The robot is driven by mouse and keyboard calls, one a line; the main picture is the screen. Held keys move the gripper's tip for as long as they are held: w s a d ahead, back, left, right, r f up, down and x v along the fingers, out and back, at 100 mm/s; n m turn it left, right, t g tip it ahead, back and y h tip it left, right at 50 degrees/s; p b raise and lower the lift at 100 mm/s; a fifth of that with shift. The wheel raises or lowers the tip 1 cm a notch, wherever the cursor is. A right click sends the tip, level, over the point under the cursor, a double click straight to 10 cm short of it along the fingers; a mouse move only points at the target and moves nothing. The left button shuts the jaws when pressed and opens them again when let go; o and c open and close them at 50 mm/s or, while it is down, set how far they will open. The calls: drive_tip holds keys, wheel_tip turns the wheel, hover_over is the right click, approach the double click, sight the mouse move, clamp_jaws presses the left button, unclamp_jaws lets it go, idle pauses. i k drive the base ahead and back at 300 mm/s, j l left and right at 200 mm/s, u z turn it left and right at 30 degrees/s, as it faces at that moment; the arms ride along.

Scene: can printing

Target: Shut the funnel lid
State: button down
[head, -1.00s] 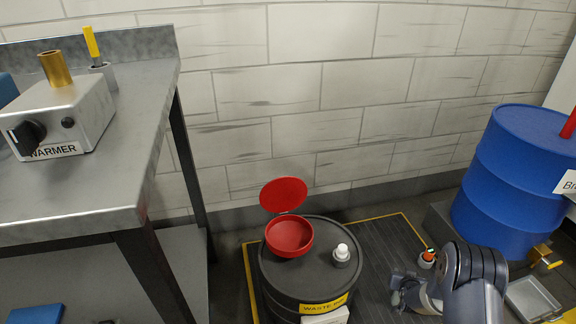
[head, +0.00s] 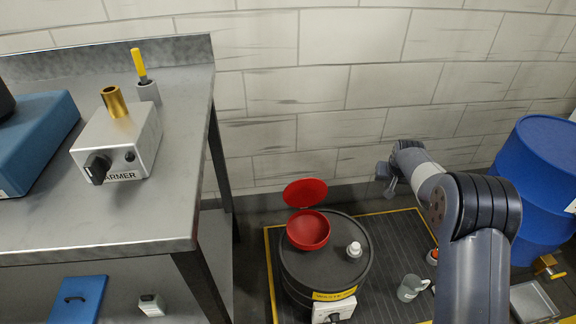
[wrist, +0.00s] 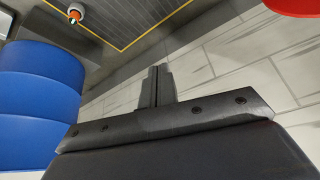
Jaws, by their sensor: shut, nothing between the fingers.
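The red funnel (head: 308,231) sits on top of the black waste drum (head: 345,275). Its round red lid (head: 305,192) stands open, tilted up at the funnel's back edge. My gripper (head: 387,181) is raised in front of the wall, to the right of the lid and apart from it. In the wrist view my gripper's fingers (wrist: 156,72) are shut together with nothing between them. A red rounded piece (wrist: 296,4) shows at the top right corner of the wrist view; I cannot tell whether it is lid or funnel.
A grey mug (head: 411,288) is on the dark floor mat right of the drum. A blue drum (head: 540,185) stands at the right. A metal bench (head: 150,215) with a warmer (head: 122,148) is at the left.

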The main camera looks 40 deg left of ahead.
sight(301, 193)
drive_tip(key=i+j+u, duration=0.15)
drive_tip(key=u, duration=0.2)
drive_tip(key=i+u, duration=0.15)
drive_tip(key=u, duration=0.15)
